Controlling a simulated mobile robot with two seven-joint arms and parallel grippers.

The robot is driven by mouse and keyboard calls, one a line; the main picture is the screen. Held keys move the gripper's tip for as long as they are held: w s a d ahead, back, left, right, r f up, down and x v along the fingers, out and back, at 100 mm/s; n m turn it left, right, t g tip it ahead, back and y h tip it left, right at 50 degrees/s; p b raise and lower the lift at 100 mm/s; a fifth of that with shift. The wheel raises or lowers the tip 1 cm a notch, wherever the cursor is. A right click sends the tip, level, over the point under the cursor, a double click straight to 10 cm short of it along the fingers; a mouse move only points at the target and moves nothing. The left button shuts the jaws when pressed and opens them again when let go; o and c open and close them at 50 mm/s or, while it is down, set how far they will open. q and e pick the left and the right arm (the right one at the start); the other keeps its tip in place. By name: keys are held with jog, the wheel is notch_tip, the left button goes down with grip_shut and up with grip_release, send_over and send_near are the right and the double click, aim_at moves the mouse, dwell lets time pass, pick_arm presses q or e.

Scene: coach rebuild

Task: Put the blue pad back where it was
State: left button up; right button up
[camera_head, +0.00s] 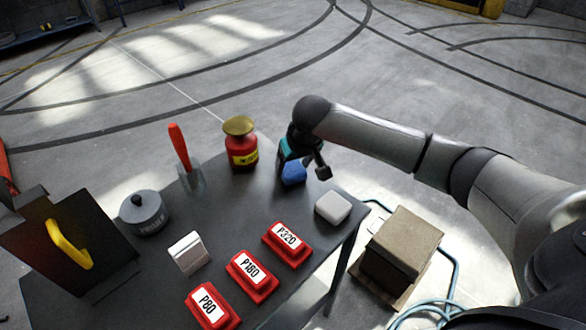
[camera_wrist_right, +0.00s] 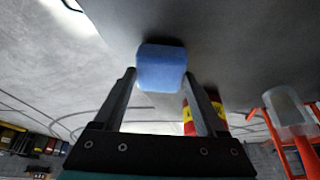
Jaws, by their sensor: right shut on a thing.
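The blue pad (camera_head: 293,173) is at the back right part of the dark table, below my right gripper (camera_head: 304,172). In the right wrist view the blue pad (camera_wrist_right: 161,68) fills the space between the two fingertips of the right gripper (camera_wrist_right: 160,78), which is shut on it. The pad is at or just above the table top; I cannot tell whether it touches. A light grey block (camera_head: 333,207) lies nearer the table's right edge. My left gripper is not in view.
A red jar (camera_head: 240,147) with a gold lid stands left of the pad. Red labelled blocks P320 (camera_head: 287,244), P180 (camera_head: 252,276) and P80 (camera_head: 212,307) line the front. A cardboard box (camera_head: 403,242) is right of the table.

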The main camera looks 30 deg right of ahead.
jog(key=shift+f, duration=0.2)
jog(key=o, duration=1.1)
jog(key=shift+o, duration=0.2)
jog(key=shift+r, duration=0.1)
jog(key=shift+s+r, duration=0.1)
jog(key=shift+r, duration=0.15)
pick_arm(q)
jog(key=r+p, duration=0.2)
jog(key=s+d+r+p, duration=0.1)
jog(key=p, duration=0.1)
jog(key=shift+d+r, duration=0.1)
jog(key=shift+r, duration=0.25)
pick_arm(e)
jog(key=v, duration=1.1)
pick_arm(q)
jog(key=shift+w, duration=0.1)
pick_arm(e)
jog(key=shift+a+r, duration=0.1)
jog(key=shift+r, duration=0.05)
jog(key=shift+s, duration=0.1)
